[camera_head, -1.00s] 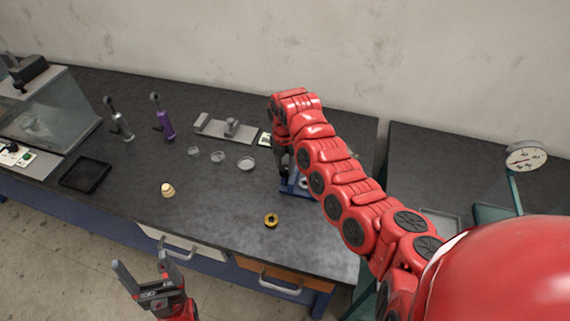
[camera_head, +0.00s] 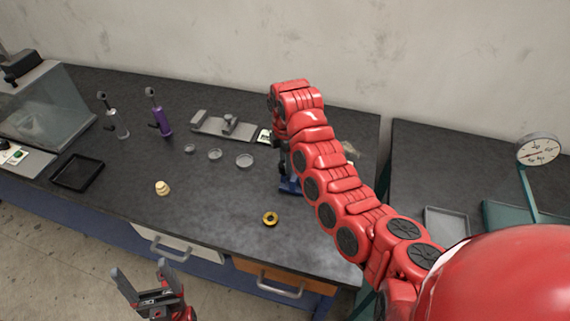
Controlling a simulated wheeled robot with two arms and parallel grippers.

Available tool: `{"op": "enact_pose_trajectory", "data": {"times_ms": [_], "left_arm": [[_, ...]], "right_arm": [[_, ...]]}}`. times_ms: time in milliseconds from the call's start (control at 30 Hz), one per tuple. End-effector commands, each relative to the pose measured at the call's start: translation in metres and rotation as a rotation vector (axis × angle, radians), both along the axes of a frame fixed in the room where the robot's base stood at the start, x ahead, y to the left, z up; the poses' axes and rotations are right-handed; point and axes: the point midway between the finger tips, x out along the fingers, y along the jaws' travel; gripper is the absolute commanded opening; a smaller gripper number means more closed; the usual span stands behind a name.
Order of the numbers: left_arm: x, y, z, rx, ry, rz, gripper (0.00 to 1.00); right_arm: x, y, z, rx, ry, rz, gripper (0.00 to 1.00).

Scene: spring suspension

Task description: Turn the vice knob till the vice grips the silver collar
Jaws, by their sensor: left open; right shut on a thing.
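The blue vice (camera_head: 288,186) stands on the dark bench. It is mostly hidden behind my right arm, with only a blue part of its base showing. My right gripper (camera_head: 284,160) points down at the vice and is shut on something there. The knob and the silver collar are hidden by the arm, so I cannot tell whether the vice touches the collar. My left gripper (camera_head: 147,282) is open and empty in front of the bench's front edge, at the lower left.
A yellow ring (camera_head: 270,218) and a cream stepped piece (camera_head: 162,188) lie on the bench. Several small dishes (camera_head: 244,160), a grey fixture (camera_head: 228,126), a purple tool (camera_head: 160,118) and a black tray (camera_head: 77,172) are further left. A dial gauge (camera_head: 538,149) stands at right.

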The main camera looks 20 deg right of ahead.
Motion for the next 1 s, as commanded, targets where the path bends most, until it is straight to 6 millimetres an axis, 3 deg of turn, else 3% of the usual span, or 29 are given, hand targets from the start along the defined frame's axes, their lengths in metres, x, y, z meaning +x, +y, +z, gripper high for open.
{"op": "enact_pose_trajectory", "data": {"times_ms": [600, 1000], "left_arm": [[0.0, 0.0, 0.019, 0.0, 0.0, 0.0, 0.81], [0.0, 0.0, 0.028, 0.0, 0.0, 0.0, 0.81]], "right_arm": [[-0.002, 0.001, 0.001, -0.001, 0.003, -0.577, 0.0], [-0.002, 0.001, 0.001, 0.001, 0.0, -0.838, 0.0]]}}
